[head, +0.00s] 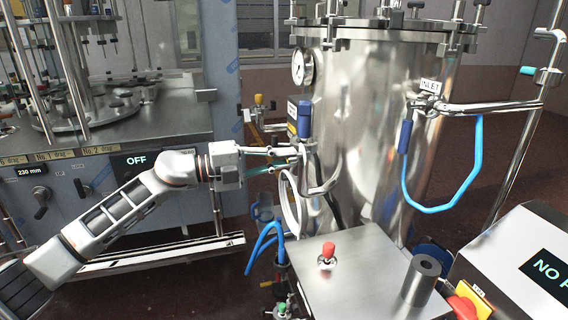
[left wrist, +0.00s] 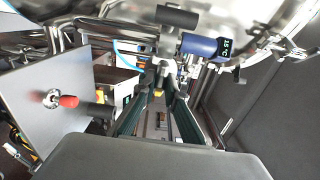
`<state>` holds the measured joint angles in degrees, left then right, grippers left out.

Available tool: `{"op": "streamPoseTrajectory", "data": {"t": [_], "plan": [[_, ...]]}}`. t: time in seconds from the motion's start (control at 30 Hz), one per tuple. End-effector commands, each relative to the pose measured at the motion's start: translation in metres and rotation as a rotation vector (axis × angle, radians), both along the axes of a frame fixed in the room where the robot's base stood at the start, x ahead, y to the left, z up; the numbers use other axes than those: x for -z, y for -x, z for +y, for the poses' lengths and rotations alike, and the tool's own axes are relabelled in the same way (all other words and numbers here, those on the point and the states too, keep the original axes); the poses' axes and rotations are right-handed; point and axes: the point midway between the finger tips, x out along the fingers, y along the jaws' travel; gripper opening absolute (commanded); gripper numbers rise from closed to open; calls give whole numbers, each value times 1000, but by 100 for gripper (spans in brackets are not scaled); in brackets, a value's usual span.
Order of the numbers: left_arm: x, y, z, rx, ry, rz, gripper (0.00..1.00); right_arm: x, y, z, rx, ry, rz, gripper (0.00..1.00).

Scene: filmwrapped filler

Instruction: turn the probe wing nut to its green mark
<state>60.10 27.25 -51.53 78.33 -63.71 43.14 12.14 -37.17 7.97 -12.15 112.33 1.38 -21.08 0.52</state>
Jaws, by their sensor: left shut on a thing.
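A tall polished steel vessel (head: 365,130) stands in the middle of the head view. A blue probe head (head: 300,118) is on its left side; a blue housing with a small lit display (left wrist: 203,45) shows in the left wrist view. My left gripper (head: 290,156) reaches in from the left, just below the probe head. Its fingers (left wrist: 160,82) are shut on a small part at the probe fitting, which I take to be the wing nut. The fingertips largely hide that part. I cannot make out the green mark. My right gripper is not in view.
A steel box with a red-capped switch (head: 328,251) stands in front of the vessel. A blue hose (head: 433,208) hangs from the inlet pipe at right. A control panel (head: 525,262) is at lower right. A filler machine (head: 110,150) stands at left, behind my arm.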

Motion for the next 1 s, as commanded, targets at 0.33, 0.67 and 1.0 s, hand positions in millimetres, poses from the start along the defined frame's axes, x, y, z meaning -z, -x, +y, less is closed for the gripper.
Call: {"op": "streamPoseTrajectory", "data": {"t": [0.33,0.67,1.0], "plan": [[8,0,0,1,-103,-309,0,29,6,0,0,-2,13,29],[10,-2,0,2,-199,-602,0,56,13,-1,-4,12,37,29],[9,-2,0,3,-276,-838,0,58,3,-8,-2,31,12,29]]}}
